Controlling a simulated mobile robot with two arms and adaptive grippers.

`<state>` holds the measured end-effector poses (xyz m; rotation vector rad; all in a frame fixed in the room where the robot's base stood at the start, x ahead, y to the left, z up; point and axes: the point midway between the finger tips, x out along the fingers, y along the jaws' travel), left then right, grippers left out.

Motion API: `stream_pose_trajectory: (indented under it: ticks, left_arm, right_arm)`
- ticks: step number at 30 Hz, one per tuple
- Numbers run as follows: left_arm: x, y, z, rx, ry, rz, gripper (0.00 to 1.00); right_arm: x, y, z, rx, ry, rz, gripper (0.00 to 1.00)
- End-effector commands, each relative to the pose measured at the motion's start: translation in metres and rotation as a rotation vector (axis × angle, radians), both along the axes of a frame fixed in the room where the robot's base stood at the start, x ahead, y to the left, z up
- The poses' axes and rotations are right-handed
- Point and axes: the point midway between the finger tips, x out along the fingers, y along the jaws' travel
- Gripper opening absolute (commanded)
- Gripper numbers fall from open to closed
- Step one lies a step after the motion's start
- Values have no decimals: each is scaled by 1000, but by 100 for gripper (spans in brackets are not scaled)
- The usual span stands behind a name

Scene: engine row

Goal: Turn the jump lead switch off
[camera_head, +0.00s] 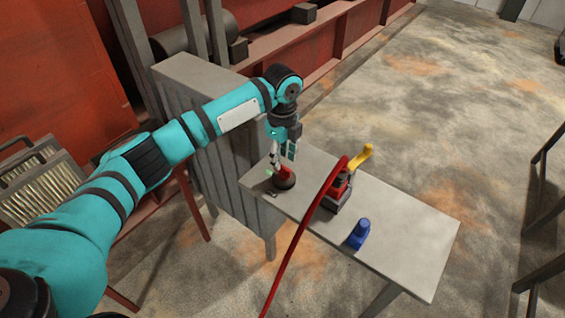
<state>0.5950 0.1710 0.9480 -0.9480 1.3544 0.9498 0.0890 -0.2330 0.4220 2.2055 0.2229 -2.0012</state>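A small round dark base with a red top (285,181) stands near the left end of the grey table; it looks like the switch, but its marking is too small to read. My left gripper (282,162) points down right over it, with its fingers at the red part. The fingers and the red part overlap, so I cannot tell if they grip it. A red and dark block (337,195) stands to the right, with a yellow handle-like piece (361,157) behind it. A thick red cable (297,235) runs from there towards me. My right gripper is not in view.
The grey table (415,245) has a bare right end. A blue piece (357,235) stands near its front edge. A ribbed grey cabinet (190,75) stands behind the table's left end, under my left arm. Dark frames stand at the right edge; the concrete floor between is open.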

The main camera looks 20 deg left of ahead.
Motion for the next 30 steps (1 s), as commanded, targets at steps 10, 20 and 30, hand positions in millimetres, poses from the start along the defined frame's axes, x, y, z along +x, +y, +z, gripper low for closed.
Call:
stream_pose_trajectory:
  ticks: [10, 20, 30]
  left_arm:
    - [0, 0, -35, 0, -1, -1, 35]
    - [0, 0, -36, 0, -1, -1, 27]
    - [0, 0, -36, 0, -1, 0, 0]
  right_arm:
    - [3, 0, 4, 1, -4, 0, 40]
    - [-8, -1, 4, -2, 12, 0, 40]
    - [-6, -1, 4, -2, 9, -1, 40]
